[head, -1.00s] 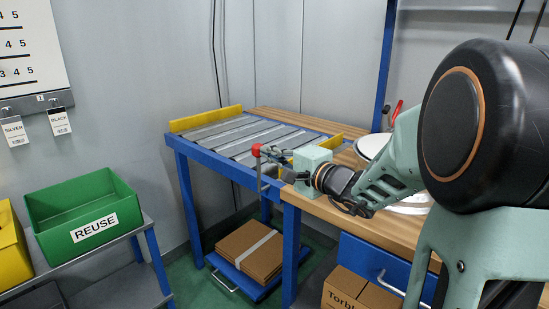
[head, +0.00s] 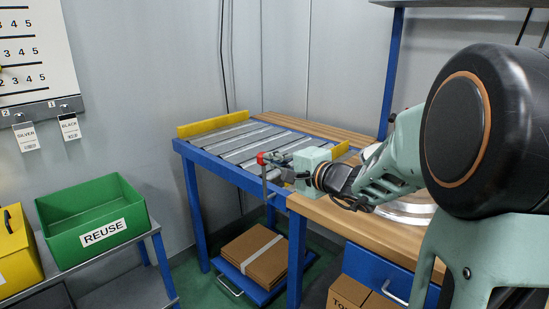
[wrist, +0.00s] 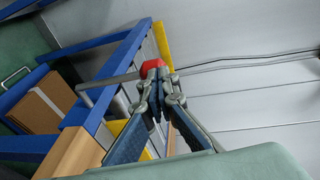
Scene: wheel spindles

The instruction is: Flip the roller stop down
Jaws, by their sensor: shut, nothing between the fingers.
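The roller stop appears as a grey rod (head: 265,183) with a red cap (head: 261,157), standing upright at the near corner of the roller table. In the wrist view, the rod (wrist: 108,80) runs across to the red cap (wrist: 151,65), just beyond my fingertips. My gripper (head: 272,158) reaches in from the right with its fingers at the height of the cap. In the wrist view, my gripper (wrist: 155,80) is shut with nothing between its fingers. I cannot tell whether the fingertips touch the cap. The rod's lower mounting is not clear.
The roller table (head: 205,157) has a yellow rail (head: 213,123) at its far left. A wooden bench (head: 335,217) adjoins on the right. A green REUSE bin (head: 92,222) stands at the left. Flat cartons (head: 252,253) lie below. Space left of the rod is free.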

